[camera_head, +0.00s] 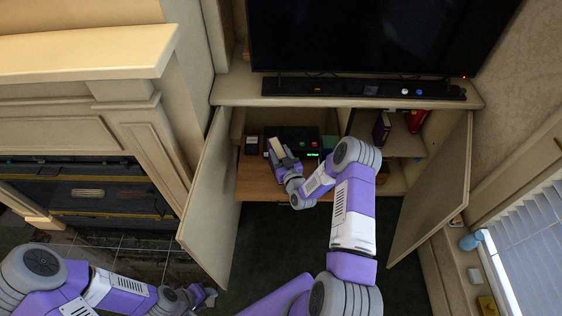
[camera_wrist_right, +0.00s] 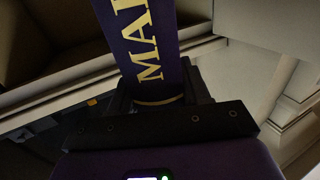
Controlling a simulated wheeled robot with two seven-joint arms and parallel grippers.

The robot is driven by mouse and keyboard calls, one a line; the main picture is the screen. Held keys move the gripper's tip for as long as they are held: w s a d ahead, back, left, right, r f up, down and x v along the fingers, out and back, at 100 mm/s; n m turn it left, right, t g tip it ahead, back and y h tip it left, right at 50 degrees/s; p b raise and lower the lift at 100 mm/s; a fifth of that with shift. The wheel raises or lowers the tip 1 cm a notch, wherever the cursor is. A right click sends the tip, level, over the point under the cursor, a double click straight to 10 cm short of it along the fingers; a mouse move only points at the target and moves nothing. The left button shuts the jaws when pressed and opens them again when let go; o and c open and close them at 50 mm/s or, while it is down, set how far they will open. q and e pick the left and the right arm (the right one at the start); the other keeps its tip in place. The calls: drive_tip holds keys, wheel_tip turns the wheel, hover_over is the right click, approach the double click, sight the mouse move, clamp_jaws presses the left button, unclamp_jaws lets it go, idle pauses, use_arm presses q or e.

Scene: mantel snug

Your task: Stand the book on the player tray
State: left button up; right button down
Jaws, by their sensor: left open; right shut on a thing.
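A dark purple book with gold letters (camera_wrist_right: 143,40) is held in my right gripper (camera_head: 282,160). In the head view the held book (camera_head: 276,148) shows a pale top and is above the wooden player tray (camera_head: 256,184) inside the open cabinet. I cannot tell whether its lower edge touches the tray. The jaws of my right gripper (camera_wrist_right: 160,108) close around the book in the right wrist view. A black player (camera_head: 292,134) with small lights sits at the back of the tray. My left gripper (camera_head: 207,298) is open and empty, low over the floor.
The left cabinet door (camera_head: 210,200) and right cabinet door (camera_head: 432,190) stand open either side. Another dark book (camera_head: 381,129) and a red book (camera_head: 416,119) stand on the right shelf. A small dark box (camera_head: 251,145) stands left of the player. A soundbar (camera_head: 360,88) lies above.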

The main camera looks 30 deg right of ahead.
drive_tip(key=shift+f+b, duration=0.35)
drive_tip(key=shift+f, duration=1.35)
drive_tip(key=shift+f, duration=0.2)
drive_tip(key=c, duration=0.5)
unclamp_jaws()
